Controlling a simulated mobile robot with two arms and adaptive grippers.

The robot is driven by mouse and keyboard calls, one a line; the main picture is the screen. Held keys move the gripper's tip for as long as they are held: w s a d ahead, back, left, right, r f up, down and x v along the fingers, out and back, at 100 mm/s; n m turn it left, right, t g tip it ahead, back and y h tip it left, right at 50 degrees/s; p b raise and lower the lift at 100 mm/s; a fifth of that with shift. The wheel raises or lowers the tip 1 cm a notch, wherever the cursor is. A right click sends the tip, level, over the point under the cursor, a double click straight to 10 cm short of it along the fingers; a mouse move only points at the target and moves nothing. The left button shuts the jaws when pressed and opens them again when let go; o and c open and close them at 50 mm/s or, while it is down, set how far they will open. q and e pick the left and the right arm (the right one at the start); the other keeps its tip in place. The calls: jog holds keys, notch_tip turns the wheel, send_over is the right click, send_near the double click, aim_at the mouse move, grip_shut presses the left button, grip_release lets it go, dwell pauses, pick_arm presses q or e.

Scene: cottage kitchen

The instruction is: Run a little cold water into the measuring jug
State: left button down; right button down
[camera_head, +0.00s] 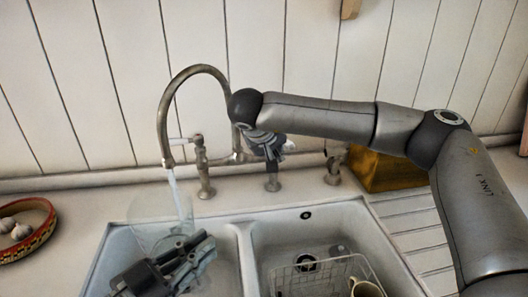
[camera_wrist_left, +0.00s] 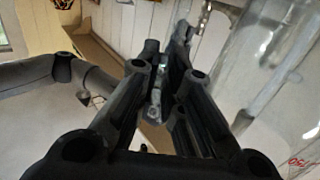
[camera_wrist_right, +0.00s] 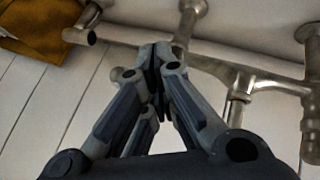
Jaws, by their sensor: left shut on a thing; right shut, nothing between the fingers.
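The clear measuring jug (camera_head: 150,222) is above the left sink basin, under the spout end of the arched metal tap (camera_head: 163,115). A stream of water (camera_head: 175,190) runs from the spout into the jug. The water level in it cannot be made out. My left gripper (camera_head: 203,246) is shut on the jug, whose clear wall (camera_wrist_left: 275,75) and red marking fill the right of the left wrist view. My right gripper (camera_head: 272,150) is shut and empty by the tap's right-hand handle (camera_head: 289,147), partly hiding it. Touching or apart, I cannot tell. The left-hand handle (camera_head: 184,140) is in plain view.
The right basin (camera_head: 365,240) holds a wire rack (camera_head: 300,277) and a cream mug (camera_head: 366,288). A patterned bowl (camera_head: 40,238) of garlic stands at the far left. A brown box (camera_head: 390,172) is behind the ribbed drainer (camera_head: 415,235).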

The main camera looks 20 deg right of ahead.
jog(key=shift+d+r, duration=0.15)
jog(key=shift+d, duration=0.55)
jog(key=shift+d+n, duration=0.25)
jog(key=shift+n, duration=0.15)
